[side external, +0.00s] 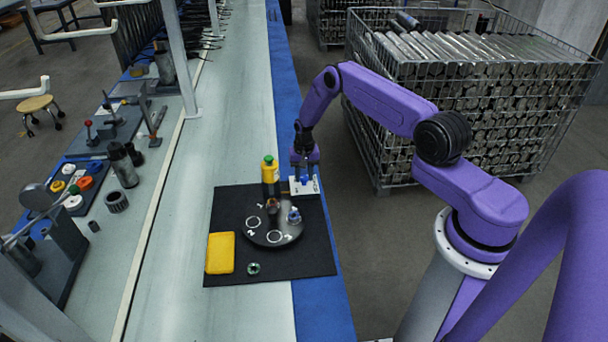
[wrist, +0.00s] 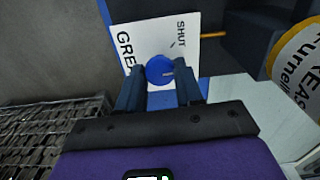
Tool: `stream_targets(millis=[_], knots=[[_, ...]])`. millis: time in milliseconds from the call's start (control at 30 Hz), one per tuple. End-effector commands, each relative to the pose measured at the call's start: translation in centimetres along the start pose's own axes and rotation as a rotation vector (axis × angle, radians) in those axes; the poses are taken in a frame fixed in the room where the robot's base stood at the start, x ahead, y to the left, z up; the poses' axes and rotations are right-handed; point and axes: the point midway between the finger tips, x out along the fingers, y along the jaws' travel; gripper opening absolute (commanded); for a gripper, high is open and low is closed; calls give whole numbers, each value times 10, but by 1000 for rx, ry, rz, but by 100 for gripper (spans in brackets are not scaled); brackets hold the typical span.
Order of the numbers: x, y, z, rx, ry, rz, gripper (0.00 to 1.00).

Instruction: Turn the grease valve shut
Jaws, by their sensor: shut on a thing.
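The grease valve has a round blue knob (wrist: 160,70) with a small pale mark pointing right in the wrist view. It sits in front of a white plate (wrist: 150,38) lettered "SHUT" and, partly hidden, "GRE". My gripper (wrist: 160,78) has its two dark fingers shut on the knob, one on each side. In the side view my gripper (side external: 303,172) points down over the white plate (side external: 305,188) at the mat's far right corner. The knob is hidden there by the fingers.
A yellow grease bottle (side external: 270,170) with a green cap stands close left of the plate. A dark numbered disc (side external: 273,236) with small parts, a yellow pad (side external: 220,253) and a green ring (side external: 253,268) are on the black mat (side external: 310,262). A wire crate (side external: 470,105) stands behind my arm.

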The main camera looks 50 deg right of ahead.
Motion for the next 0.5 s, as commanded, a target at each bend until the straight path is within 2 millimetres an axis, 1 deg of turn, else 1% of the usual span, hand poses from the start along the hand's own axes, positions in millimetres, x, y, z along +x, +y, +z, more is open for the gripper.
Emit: stream_targets(millis=[500], knots=[[0,0,0,-474,-1,0,5]])
